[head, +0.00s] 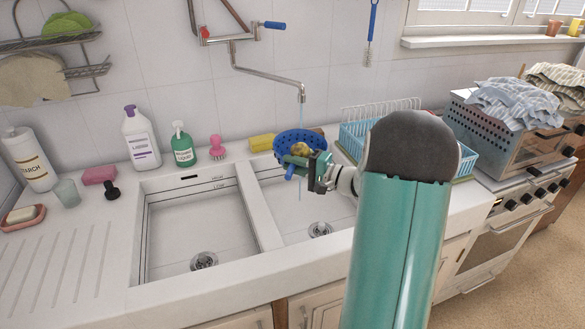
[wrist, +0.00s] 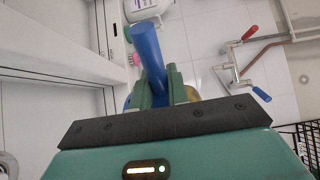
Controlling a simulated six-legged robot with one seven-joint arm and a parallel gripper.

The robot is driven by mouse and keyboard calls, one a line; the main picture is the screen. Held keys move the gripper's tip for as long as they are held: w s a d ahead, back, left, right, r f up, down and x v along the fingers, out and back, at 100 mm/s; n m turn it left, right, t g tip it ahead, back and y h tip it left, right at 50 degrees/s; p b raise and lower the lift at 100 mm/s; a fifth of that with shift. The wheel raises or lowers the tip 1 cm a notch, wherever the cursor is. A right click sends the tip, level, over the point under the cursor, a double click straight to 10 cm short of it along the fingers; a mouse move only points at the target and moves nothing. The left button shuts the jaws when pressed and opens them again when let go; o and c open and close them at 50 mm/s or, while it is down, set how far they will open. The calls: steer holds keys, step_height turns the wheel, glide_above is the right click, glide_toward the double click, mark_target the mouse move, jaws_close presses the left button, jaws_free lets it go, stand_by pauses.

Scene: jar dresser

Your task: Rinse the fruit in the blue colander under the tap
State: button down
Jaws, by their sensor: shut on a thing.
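The blue colander (head: 290,138) is held above the right sink basin (head: 275,205), below the spout of the metal tap (head: 270,76). A thin stream of water runs from the spout down to the colander, and a thin trickle shows beneath it. Yellowish fruit (head: 300,149) shows in the colander; how much lies inside is hidden. My gripper (head: 303,171) is shut on the colander's blue handle. In the wrist view, the handle (wrist: 147,50) stands between the green fingers (wrist: 160,88), and the colander's bowl is mostly hidden behind my gripper.
A blue dish rack (head: 365,135) stands right of the basin. A yellow sponge (head: 262,143), pink brush (head: 216,148), green soap bottle (head: 183,146) and white bottle (head: 141,138) line the back ledge. The left basin (head: 195,225) is empty.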

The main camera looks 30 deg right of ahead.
mark_target(282, 144)
steer(key=shift+w+d+f, duration=0.35)
steer(key=shift+w+d, duration=0.8)
steer(key=shift+w, duration=0.15)
steer(key=shift+w+d+f, duration=0.3)
steer(key=shift+w+d, duration=0.85)
steer(key=shift+w, duration=0.15)
steer(key=shift+w+d+f, duration=0.35)
steer(key=shift+w+d, duration=0.8)
steer(key=shift+w, duration=0.15)
steer(key=shift+d, duration=0.1)
steer(key=shift+s+d, duration=0.35)
steer(key=shift+s, duration=0.05)
steer(key=shift+w+a, duration=0.1)
steer(key=shift+w+a, duration=0.3)
steer(key=shift+a, duration=0.05)
steer(key=shift+s+d, duration=0.4)
steer(key=shift+d, duration=0.05)
